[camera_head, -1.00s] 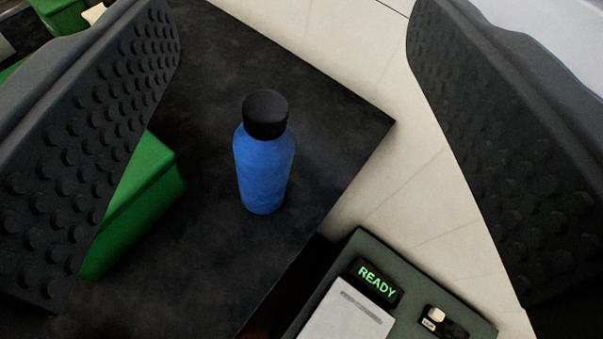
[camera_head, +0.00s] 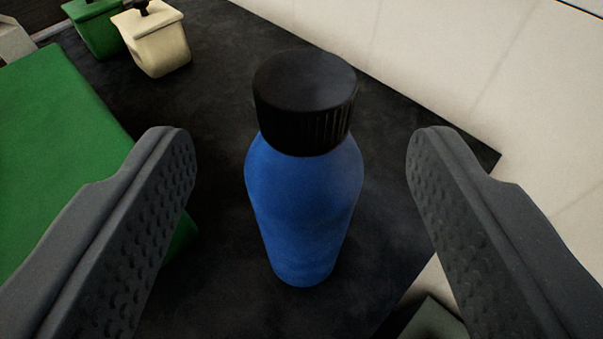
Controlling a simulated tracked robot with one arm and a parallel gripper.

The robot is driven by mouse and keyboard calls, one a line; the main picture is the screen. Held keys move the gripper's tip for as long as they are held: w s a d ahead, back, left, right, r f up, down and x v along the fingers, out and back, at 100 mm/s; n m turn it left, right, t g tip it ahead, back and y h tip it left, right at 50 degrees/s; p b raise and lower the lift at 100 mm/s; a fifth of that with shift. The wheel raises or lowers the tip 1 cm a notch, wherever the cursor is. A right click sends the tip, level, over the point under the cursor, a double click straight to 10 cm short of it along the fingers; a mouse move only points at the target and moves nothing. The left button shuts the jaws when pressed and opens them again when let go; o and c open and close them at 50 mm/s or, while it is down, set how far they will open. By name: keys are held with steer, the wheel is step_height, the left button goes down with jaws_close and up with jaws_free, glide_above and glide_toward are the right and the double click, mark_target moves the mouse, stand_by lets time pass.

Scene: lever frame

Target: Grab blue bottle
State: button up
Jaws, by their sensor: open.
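The blue bottle (camera_head: 305,205) with a black ribbed cap stands upright on a dark tabletop, in the middle of the view. My gripper (camera_head: 301,140) is open, with one dark studded finger on each side of the bottle. A gap shows between the bottle and each finger, so neither appears to touch it. The bottle's full height is visible, from cap to base.
A green box (camera_head: 55,150) lies at the left, partly behind the left finger. A small green container (camera_head: 95,28) and a cream container (camera_head: 155,42) stand at the back left. The dark tabletop (camera_head: 400,130) ends at the right, with pale floor tiles beyond.

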mark_target(305, 79)
steer(key=x, duration=0.2)
steer(key=shift+w+f, duration=0.15)
steer(key=shift+w, duration=0.15)
steer(key=shift+r+x, duration=0.1)
steer(key=shift+x, duration=1.2)
steer(key=shift+r+x, duration=0.15)
steer(key=shift+x, duration=1.15)
steer(key=shift+d, duration=0.1)
jaws_close()
